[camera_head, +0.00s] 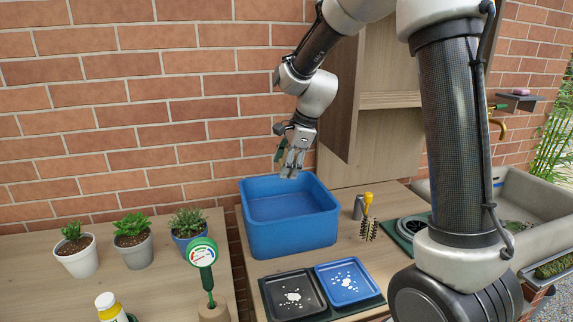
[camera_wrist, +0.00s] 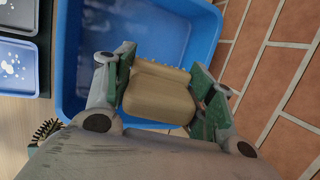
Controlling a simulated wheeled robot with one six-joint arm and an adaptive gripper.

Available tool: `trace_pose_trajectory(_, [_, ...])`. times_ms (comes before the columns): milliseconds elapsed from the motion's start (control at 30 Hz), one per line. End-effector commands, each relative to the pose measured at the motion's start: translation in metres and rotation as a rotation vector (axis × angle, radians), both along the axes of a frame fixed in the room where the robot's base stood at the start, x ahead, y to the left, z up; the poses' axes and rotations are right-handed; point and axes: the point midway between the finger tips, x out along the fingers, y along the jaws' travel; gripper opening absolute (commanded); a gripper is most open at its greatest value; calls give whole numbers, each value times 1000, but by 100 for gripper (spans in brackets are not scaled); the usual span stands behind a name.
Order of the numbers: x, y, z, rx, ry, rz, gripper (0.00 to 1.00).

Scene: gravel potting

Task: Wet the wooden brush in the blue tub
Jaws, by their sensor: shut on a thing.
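The blue tub (camera_head: 290,225) stands on the wooden worktop against the brick wall, and its inside looks plain blue; I cannot tell how much water it holds. My gripper (camera_head: 290,168) is above the tub's back part, pointing down. In the wrist view, my gripper (camera_wrist: 160,75) is shut on the wooden brush (camera_wrist: 160,95), a tan block with a ridged far edge, held between the two green-padded fingers. The tub (camera_wrist: 70,60) shows behind and below it. The brush's bristles are not clearly seen, and in the head view the brush cannot be made out.
A black tray (camera_head: 293,297) and a blue tray (camera_head: 348,283) with white pebbles lie in front of the tub. A yellow-handled bristle brush (camera_head: 369,222) and a metal cylinder (camera_head: 358,207) stand to its right. Several potted plants (camera_head: 133,240) and a green dial gauge (camera_head: 202,253) stand left.

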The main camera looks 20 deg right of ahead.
Motion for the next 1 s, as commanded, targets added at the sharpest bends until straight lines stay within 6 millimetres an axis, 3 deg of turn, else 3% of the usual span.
trace_pose_trajectory(267, [0,0,-17,1,1,-1,36])
trace_pose_trajectory(1000, [-1,0,-97,0,2,-1,36])
